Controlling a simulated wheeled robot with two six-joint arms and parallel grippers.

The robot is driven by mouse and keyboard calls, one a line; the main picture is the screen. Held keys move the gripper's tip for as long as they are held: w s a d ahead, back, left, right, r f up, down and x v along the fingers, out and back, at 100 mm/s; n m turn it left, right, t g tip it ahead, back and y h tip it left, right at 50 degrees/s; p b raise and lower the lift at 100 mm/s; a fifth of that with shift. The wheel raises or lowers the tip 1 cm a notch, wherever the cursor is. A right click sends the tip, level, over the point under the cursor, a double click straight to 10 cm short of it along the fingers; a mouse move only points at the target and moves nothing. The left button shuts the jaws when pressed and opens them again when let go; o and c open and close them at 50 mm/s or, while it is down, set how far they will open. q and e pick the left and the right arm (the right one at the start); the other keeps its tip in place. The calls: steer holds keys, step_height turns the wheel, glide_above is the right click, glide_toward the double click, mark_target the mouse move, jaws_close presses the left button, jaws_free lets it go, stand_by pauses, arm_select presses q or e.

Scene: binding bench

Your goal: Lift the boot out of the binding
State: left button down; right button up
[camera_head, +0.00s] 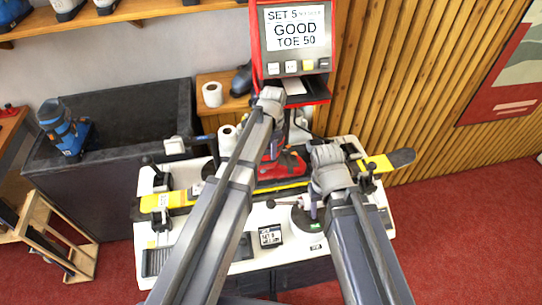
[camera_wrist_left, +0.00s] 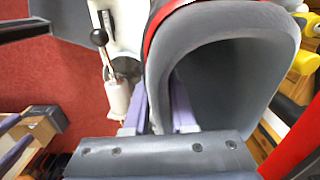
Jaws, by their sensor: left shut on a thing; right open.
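The red and grey boot (camera_head: 287,165) stands over the yellow ski (camera_head: 180,199) on the white bench, largely behind my left arm. My left gripper (camera_head: 275,148) is at the boot's upper part. In the left wrist view, the boot's grey cuff (camera_wrist_left: 230,25) fills the upper middle, and my left gripper (camera_wrist_left: 162,108) has its purple fingers shut on the cuff's wall. The binding around the sole is too small and covered to tell apart. My right gripper (camera_head: 313,208) is open, pointing down above the bench, right of the boot and apart from it.
A red tester (camera_head: 291,55) reading "GOOD TOE 50" stands behind the boot. A small display (camera_head: 270,236) and a round grey device (camera_head: 308,225) are on the bench front. A blue boot (camera_head: 64,128) sits on the dark bin at left. White rolls stand behind the bench.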

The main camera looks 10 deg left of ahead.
arm_select(q)
step_height(320, 180, up, 10)
steer(key=p, duration=1)
steer(key=shift+f, duration=0.1)
